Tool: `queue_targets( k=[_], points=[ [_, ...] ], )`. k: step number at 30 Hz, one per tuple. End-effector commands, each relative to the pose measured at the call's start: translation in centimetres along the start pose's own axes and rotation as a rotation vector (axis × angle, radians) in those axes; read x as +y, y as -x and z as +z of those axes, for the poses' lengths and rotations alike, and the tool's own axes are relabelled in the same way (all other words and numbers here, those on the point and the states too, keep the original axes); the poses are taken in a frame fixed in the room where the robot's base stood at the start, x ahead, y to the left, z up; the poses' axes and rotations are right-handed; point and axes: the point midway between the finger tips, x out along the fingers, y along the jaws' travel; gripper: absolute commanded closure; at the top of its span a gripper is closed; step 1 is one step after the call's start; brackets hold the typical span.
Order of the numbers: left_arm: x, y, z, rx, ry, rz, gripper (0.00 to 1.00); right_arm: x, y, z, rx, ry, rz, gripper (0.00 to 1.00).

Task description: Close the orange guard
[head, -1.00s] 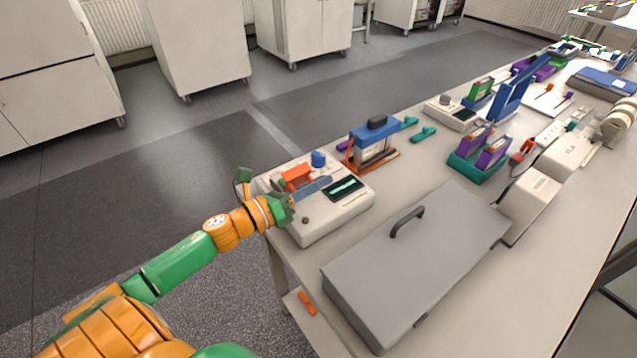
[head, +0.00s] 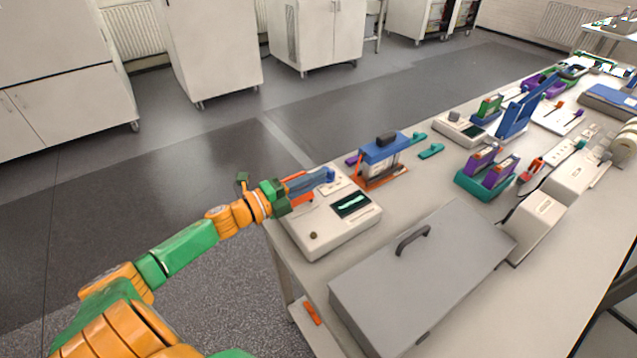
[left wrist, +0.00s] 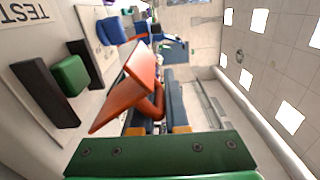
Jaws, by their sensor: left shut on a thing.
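The white battery cycler (head: 335,226) stands at the near left corner of the table, with a dark screen showing a green trace. Its orange guard (head: 302,202) is at the back left of the top, mostly hidden by my left gripper in the head view. My left gripper (head: 318,179) reaches over the cycler with its blue-grey fingers shut on the guard. In the left wrist view, the guard (left wrist: 128,90) is a large bent orange plate reaching to the fingers (left wrist: 172,100). Its exact tilt is hard to tell. My right gripper is not in view.
In the wrist view a green button (left wrist: 70,76) sits beside the guard. A blue-topped device in an orange frame (head: 383,160) stands just behind the cycler. A grey case with a handle (head: 425,275) lies to the right. The floor left of the table is clear.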

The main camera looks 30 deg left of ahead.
Motion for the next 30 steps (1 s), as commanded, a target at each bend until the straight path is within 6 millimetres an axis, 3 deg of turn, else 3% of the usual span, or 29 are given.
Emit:
queue_targets(
  k=[30],
  points=[
    [2.6, 0.0, 4.3, -0.001, 0.883, 0.0, 1.0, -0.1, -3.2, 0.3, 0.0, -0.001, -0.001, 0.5]
  ],
)
